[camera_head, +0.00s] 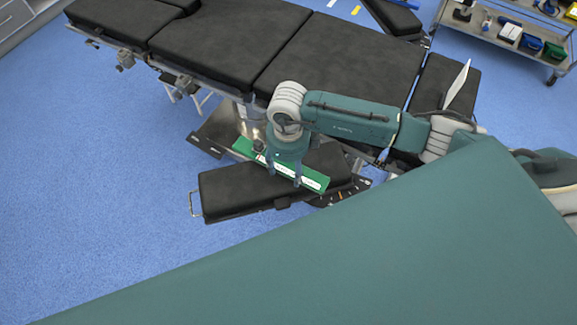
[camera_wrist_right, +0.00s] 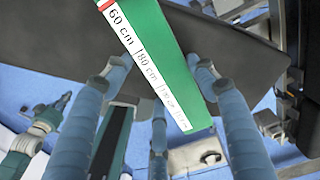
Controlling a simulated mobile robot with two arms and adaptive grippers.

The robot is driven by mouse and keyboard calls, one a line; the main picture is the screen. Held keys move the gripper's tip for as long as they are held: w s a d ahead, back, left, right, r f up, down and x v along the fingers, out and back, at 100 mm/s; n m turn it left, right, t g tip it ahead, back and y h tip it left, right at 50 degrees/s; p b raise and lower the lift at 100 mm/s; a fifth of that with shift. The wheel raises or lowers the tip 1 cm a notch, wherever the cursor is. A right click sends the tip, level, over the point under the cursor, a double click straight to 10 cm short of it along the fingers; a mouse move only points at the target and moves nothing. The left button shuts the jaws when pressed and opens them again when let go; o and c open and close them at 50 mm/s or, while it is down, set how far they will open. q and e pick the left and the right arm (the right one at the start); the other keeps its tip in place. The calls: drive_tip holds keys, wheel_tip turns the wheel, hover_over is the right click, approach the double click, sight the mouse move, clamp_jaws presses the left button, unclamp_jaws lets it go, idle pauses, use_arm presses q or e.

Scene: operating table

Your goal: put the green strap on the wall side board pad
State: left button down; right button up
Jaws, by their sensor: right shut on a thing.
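In the head view, the strap lies over a black board pad (camera_head: 240,191) beside the operating table. I cannot tell whether it touches the pad, or whether this is the wall side one. Another black board pad (camera_head: 392,16) is at the table's far side. My left gripper is out of view.
The black operating table (camera_head: 330,52) runs across the back, with metal rails and clamps along its near edge. A metal cart (camera_head: 478,22) with several small items stands at the upper right. Blue floor is clear at the left.

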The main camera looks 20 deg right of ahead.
sight(288, 170)
drive_tip(key=o, duration=0.8)
drive_tip(key=shift+f, duration=0.2)
drive_tip(key=o, duration=0.4)
drive_tip(key=shift+r, duration=0.1)
drive_tip(key=shift+o, duration=0.2)
drive_tip(key=shift+r, duration=0.1)
drive_tip(key=shift+r, duration=0.2)
wheel_tip(288, 170, up, 12)
drive_tip(key=b, duration=0.2)
drive_tip(key=shift+f, duration=0.15)
